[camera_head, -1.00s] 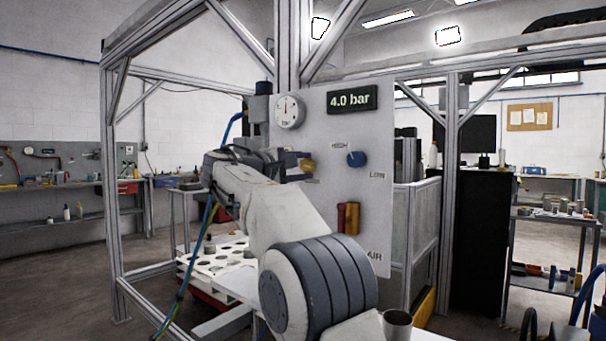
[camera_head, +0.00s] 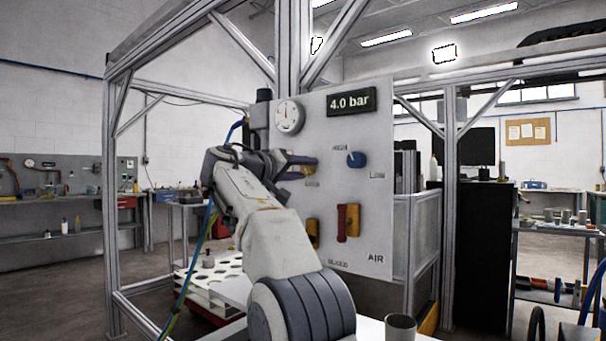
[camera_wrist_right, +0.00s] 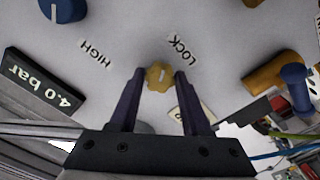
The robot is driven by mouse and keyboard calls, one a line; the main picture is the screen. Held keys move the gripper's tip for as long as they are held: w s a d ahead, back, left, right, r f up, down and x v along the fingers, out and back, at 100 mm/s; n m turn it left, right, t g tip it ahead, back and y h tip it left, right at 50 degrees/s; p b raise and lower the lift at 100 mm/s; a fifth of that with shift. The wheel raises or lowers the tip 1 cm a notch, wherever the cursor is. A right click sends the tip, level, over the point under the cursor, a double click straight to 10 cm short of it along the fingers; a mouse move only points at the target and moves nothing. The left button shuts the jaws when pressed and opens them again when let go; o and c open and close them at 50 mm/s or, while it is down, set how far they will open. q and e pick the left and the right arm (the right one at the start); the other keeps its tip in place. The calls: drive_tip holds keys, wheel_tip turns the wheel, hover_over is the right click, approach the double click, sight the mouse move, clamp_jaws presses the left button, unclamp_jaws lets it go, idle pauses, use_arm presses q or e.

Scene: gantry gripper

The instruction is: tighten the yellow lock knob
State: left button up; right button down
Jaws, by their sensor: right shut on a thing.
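The yellow lock knob (camera_head: 310,170) is on the upright light-grey panel (camera_head: 330,130), left of a blue knob (camera_head: 356,159). My right gripper (camera_head: 300,162) reaches it from the left, its dark fingers at the knob and partly covering it. In the right wrist view the lock knob (camera_wrist_right: 158,77) sits between the two fingertips of my right gripper (camera_wrist_right: 160,75), which is shut on it. A LOCK label (camera_wrist_right: 182,48) is beside the knob. My left gripper is not in view.
A round gauge (camera_head: 290,116) and a 4.0 bar display (camera_head: 350,101) are above. A red-and-yellow handle (camera_head: 348,222) and a yellow handle (camera_head: 313,233) are below. A white tray with round holes (camera_head: 215,275) is low behind my arm. A grey cup (camera_head: 400,328) stands at the front.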

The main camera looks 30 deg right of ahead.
drive_tip(key=m+b, duration=0.1)
drive_tip(key=m, duration=0.4)
drive_tip(key=shift+f+m, duration=0.15)
drive_tip(key=shift+m, duration=0.25)
idle(0.4)
drive_tip(key=shift+c, duration=1.9)
unclamp_jaws()
drive_tip(key=b+v, duration=0.1)
drive_tip(key=v, duration=0.9)
drive_tip(key=shift+a+b, duration=0.3)
drive_tip(key=shift+b, duration=0.05)
